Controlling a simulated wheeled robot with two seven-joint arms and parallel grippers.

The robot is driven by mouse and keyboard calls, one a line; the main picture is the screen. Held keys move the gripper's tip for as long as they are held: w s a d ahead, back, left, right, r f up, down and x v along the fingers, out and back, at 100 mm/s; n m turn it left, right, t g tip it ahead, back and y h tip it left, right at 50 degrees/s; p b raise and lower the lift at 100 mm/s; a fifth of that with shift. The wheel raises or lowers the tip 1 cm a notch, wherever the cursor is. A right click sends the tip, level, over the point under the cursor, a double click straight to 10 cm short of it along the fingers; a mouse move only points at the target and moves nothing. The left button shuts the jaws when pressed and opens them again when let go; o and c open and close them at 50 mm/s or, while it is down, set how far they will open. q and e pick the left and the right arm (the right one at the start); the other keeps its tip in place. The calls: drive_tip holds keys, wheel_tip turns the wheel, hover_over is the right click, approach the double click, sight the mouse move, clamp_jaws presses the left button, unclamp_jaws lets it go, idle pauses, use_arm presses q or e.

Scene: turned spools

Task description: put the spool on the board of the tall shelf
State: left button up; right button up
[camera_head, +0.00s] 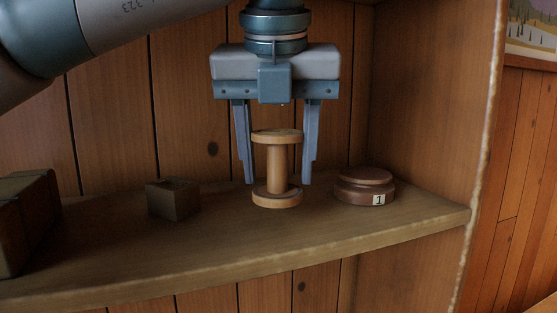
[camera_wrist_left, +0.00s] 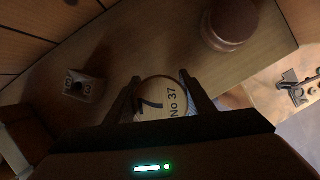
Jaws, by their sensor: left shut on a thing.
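The wooden spool (camera_head: 278,165) is upright, with a wide flange at each end, at the surface of the shelf board (camera_head: 250,260). I cannot tell whether its base touches the board. My left gripper (camera_head: 276,183) comes from above, pointing down, shut on the spool with one finger on each side. My right gripper is not in view.
A brown round lidded box (camera_head: 365,188) labelled "1" stands close to the right of the spool. A small dark cube (camera_head: 173,199) stands to the left, and a larger dark box (camera_head: 25,220) at the far left. The shelf's side wall (camera_head: 425,120) is at the right.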

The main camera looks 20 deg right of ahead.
use_arm(q)
drive_tip(key=shift+w+d, duration=0.35)
drive_tip(key=shift+w, duration=0.45)
drive_tip(key=shift+w+p, duration=0.1)
drive_tip(key=shift+p, duration=0.2)
drive_tip(key=shift+w+d+r, duration=0.1)
drive_tip(key=shift+w+r, duration=0.05)
drive_tip(key=shift+w, duration=0.1)
drive_tip(key=p+x, duration=0.2)
drive_tip(key=x, duration=0.1)
drive_tip(key=shift+s+p, duration=0.15)
drive_tip(key=shift+p, duration=0.15)
drive_tip(key=shift+f, duration=0.45)
